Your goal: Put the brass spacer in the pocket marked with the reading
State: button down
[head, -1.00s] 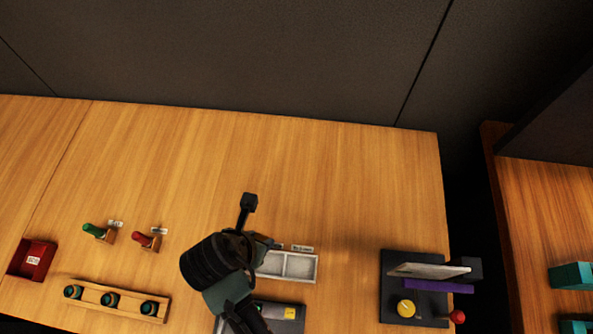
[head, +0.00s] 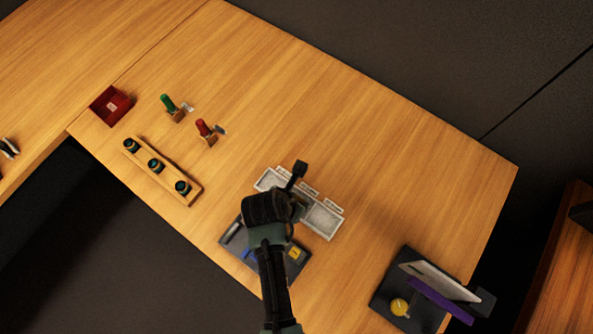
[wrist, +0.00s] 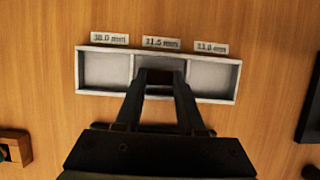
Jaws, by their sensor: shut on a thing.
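The white tray (head: 324,221) has three pockets in a row, each with a small label behind it. In the wrist view the tray (wrist: 208,76) has labels that seem to read 10.0 mm (wrist: 109,39), 11.5 mm (wrist: 161,44) and 11.9 mm (wrist: 212,48), left to right; the digits are blurred. My gripper (wrist: 162,76) is over the middle pocket, its fingers slightly apart and shut on the brass spacer, which is mostly hidden between them. I cannot tell its height above the pocket floor. In the head view my gripper (head: 296,207) covers the tray's middle.
A dark tray (head: 236,250) with a yellow piece (head: 295,254) lies in front. A dark stand with a tilted plate (head: 438,279) and yellow knob (head: 399,307) is at lower right. Green (head: 168,103) and red (head: 203,127) levers, a wooden rack (head: 143,165) and a red bin (head: 111,106) are left.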

jog(key=shift+f, duration=0.4)
jog(key=shift+f, duration=0.1)
jog(key=c, duration=0.8)
grip_release()
